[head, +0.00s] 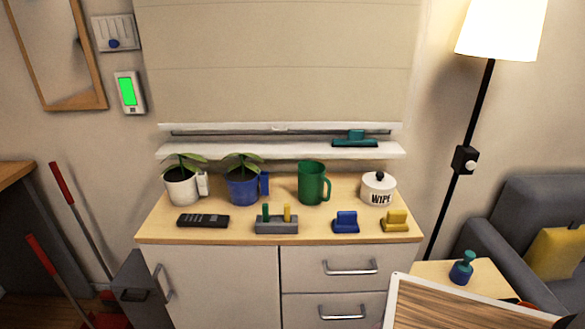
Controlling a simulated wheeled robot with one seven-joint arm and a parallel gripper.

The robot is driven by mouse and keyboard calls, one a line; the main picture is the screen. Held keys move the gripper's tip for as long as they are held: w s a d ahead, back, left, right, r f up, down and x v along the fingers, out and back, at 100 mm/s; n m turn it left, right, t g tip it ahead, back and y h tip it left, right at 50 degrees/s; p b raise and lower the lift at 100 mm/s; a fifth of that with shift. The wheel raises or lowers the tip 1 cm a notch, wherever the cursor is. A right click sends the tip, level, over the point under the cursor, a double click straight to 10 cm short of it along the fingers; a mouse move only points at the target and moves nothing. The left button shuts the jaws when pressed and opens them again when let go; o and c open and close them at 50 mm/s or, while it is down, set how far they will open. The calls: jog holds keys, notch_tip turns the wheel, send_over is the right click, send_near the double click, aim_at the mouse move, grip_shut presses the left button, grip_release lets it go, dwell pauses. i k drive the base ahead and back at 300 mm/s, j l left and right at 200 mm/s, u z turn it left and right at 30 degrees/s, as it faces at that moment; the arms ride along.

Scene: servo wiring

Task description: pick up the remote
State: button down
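A dark remote (203,221) with small buttons lies flat near the front left of the wooden cabinet top (320,234). It lies in front of the white plant pot (181,189). Nothing covers it, and bare wood shows around it. My gripper is not in view, so its state and its place relative to the remote do not show.
A blue plant pot (241,189), green mug (311,184) and white "WIPE" jar (378,191) stand behind. A grey block with pegs (277,225) sits right of the remote. A windowsill (280,150) overhangs behind. A floor lamp (474,120) stands right.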

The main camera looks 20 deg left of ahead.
aim_at(185, 221)
jog(key=k+j+u, duration=0.15)
jog(key=u, duration=0.95)
jog(key=l+u, duration=0.15)
jog(key=u, duration=0.3)
jog(key=l+u, duration=0.1)
jog(key=u, duration=0.3)
jog(key=i+u, duration=0.1)
jog(key=u, duration=0.5)
